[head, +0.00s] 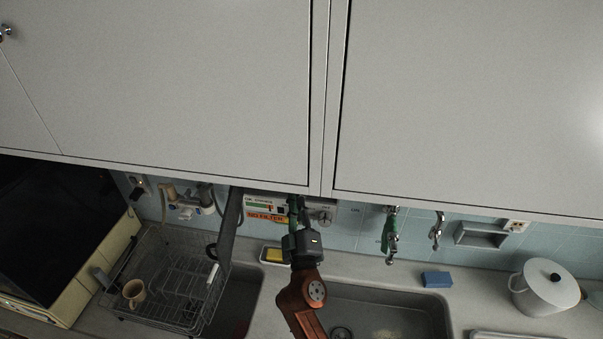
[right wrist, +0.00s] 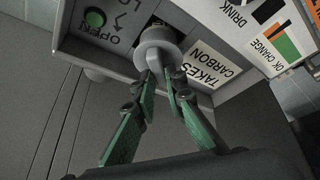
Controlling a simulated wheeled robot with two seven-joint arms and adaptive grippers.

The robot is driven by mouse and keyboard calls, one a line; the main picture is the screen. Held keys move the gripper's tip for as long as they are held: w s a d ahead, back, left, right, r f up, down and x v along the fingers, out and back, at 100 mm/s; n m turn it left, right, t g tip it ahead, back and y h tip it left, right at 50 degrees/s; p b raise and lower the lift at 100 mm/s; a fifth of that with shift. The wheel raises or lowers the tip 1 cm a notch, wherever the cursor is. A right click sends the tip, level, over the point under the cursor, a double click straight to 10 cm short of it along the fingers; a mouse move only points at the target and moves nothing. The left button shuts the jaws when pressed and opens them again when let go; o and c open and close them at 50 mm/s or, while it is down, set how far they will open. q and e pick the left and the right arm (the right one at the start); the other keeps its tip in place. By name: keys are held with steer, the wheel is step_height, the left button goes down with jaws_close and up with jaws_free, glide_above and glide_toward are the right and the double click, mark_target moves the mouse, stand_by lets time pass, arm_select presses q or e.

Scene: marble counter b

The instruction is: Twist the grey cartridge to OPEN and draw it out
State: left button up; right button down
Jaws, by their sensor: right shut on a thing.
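The grey cartridge (right wrist: 158,48) shows in the right wrist view as a round flange with a narrower grip part. It is at a dark opening in the underside of a light grey housing (right wrist: 118,50). I cannot tell how deep it sits. The words OPEN and LOCK, partly cut off, and a green round spot (right wrist: 95,18) are beside it. My right gripper (right wrist: 160,82) is shut on the grip part, with green fingers on both sides. In the head view my right gripper (head: 295,208) is under the cabinet edge and hides the cartridge. My left gripper is out of view.
Large cabinet doors (head: 190,90) overhang the wall unit. A dish rack (head: 165,285) with a beige mug (head: 133,291) is at left. Taps (head: 391,235), a blue sponge (head: 437,279) and a white pot (head: 543,289) are at right.

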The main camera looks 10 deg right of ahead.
steer(key=s+a+b, duration=0.1)
steer(key=s+a, duration=0.3)
steer(key=s, duration=0.2)
steer(key=shift+s+f, duration=0.2)
steer(key=shift+s, duration=0.2)
stand_by(0.3)
steer(key=shift+m, duration=0.3)
steer(key=w, duration=0.1)
steer(key=w+d, duration=0.1)
steer(key=w, duration=0.1)
steer(key=w+d+p, duration=0.1)
steer(key=shift+w+d+r, duration=0.2)
steer(key=shift+w+r, duration=0.05)
steer(key=shift+r, duration=0.1)
